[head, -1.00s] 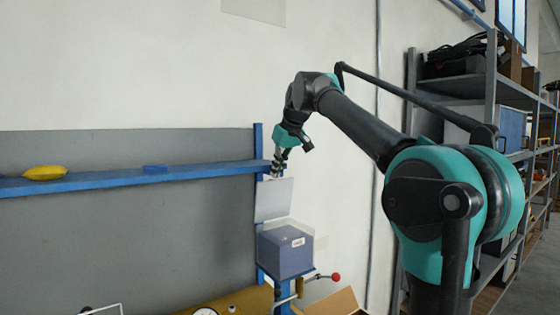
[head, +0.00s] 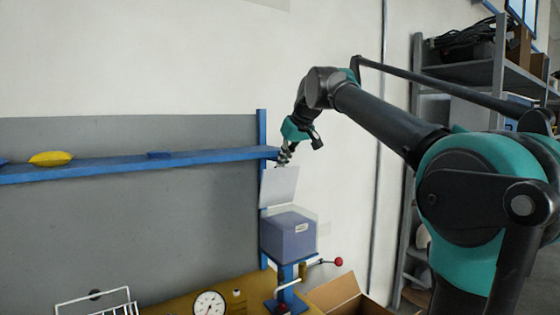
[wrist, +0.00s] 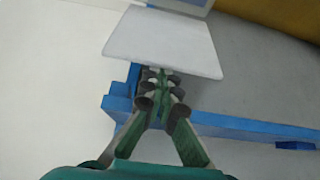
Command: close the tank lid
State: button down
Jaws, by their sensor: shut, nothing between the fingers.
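The tank (head: 288,237) is a blue-violet box with a small pale label, on a blue stand at the right end of the bench. Its lid (head: 279,187) is a pale flat panel standing nearly upright above the tank's back left, so the tank is open. In the wrist view the lid (wrist: 163,45) lies just beyond my fingertips. My gripper (head: 284,159) is shut and empty at the lid's upper edge. The wrist view shows my closed fingers (wrist: 160,80) close to that edge; I cannot tell whether they touch it.
A blue shelf (head: 110,166) runs along the grey panel and ends by my gripper, with a yellow object (head: 50,158) on it. Below are a dial gauge (head: 208,303), a red-knobbed lever (head: 338,261), a white wire rack (head: 98,303) and an open cardboard box (head: 345,293).

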aim_at(307, 219)
jog(key=shift+s+d+f+t+y, duration=1.2)
jog(key=shift+s+f+t, duration=0.6)
jog(key=shift+f, duration=0.65)
jog(key=shift+s+d+f+t+y, duration=1.25)
jog(key=shift+s+f+t, duration=0.6)
jog(key=shift+f, duration=0.55)
jog(key=shift+s+d+f+t+y, duration=1.05)
jog(key=shift+s+f+t+y, duration=0.45)
jog(key=shift+f+t, duration=0.7)
jog(key=shift+s+f+g, duration=0.2)
jog(key=shift+f+g, duration=0.15)
jog(key=shift+f, duration=0.1)
